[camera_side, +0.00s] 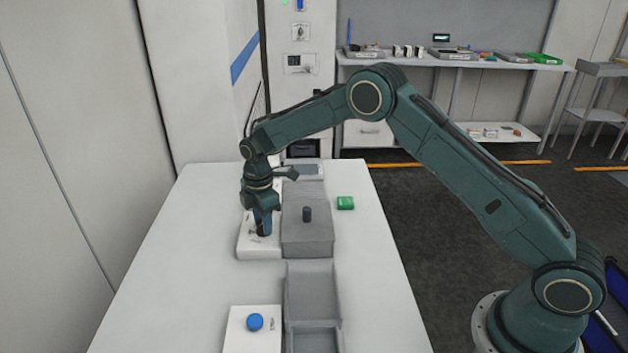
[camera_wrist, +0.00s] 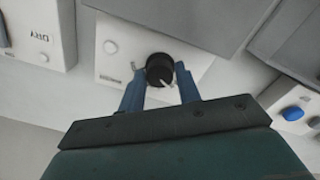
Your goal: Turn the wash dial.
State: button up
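A black round dial (camera_wrist: 160,70) with a white pointer sits on a white panel (camera_wrist: 118,62) in the wrist view. My gripper (camera_wrist: 160,72) has its two blue fingers apart, one on each side of the dial. A small gap seems to show at the left finger, and contact at the right is unclear. In the side view my gripper (camera_side: 262,226) points down onto the white panel (camera_side: 258,250), hiding most of the dial. No readable wash label shows on this panel.
A grey box (camera_side: 307,240) with a dark knob stands right of the panel. A blue knob (camera_side: 255,322) sits on a nearer white panel. A panel marked DRY (camera_wrist: 38,32) shows in the wrist view.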

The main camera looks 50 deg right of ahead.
jog(key=c, duration=0.5)
jog(key=shift+m, duration=0.4)
jog(key=m, duration=1)
jog(key=shift+w, duration=0.1)
jog(key=m, duration=0.6)
jog(key=shift+m, duration=0.4)
jog(key=m, duration=0.6)
jog(key=shift+g, duration=0.3)
jog(key=shift+m, duration=0.3)
